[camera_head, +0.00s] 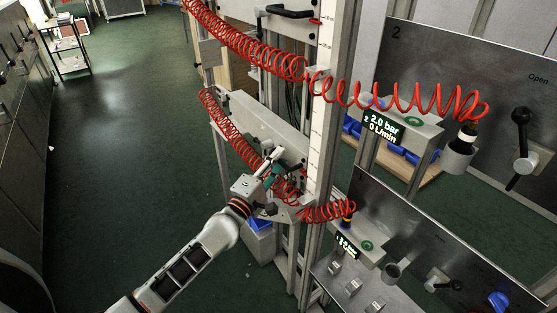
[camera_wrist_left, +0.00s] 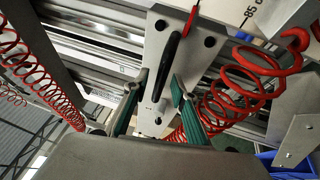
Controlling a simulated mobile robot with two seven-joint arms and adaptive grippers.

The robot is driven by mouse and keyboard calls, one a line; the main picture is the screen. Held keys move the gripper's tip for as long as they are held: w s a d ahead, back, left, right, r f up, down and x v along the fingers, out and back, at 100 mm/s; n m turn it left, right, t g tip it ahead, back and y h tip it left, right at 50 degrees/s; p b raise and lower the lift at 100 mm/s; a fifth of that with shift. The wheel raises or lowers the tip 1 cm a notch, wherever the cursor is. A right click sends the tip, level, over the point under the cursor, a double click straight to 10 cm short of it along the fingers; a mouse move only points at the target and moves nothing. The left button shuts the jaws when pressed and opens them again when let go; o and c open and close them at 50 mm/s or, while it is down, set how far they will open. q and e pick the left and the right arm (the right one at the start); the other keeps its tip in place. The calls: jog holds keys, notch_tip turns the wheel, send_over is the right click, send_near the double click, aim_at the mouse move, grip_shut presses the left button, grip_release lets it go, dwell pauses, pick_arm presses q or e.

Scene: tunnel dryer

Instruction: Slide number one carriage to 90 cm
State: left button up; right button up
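The lower grey carriage (camera_head: 240,118), which I take as number one, sits on the vertical rail beside a white scale strip (camera_head: 321,110). My left gripper (camera_head: 272,168) is at this carriage's front. In the left wrist view the carriage plate (camera_wrist_left: 200,52) carries a black bar handle (camera_wrist_left: 166,66). The two green-padded fingers (camera_wrist_left: 160,84) stand apart, one on each side of the handle's line. Whether they touch it cannot be told. Part of the scale with a "50" mark (camera_wrist_left: 249,18) shows there. My right gripper is in neither view.
A second carriage (camera_head: 290,30) with a black handle is higher on the rail. Red coiled hoses (camera_head: 245,45) hang close to my left arm. Panel 2 (camera_head: 470,70) and a lower panel (camera_head: 400,220) with valves stand right. Open green floor (camera_head: 120,130) lies left.

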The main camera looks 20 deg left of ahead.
pick_arm(q)
jog(key=v, duration=1.1)
jog(key=shift+s, duration=0.4)
jog(key=shift+a, duration=0.1)
jog(key=s+d+f+m+g+y, duration=0.2)
jog(key=s+f+m+g, duration=0.6)
jog(key=s+f+m, duration=1.2)
notch_tip(320, 180, down, 5)
jog(key=shift+s+d+g+y, duration=0.3)
jog(key=shift+s+d+g, duration=0.15)
jog(key=shift+s, duration=0.4)
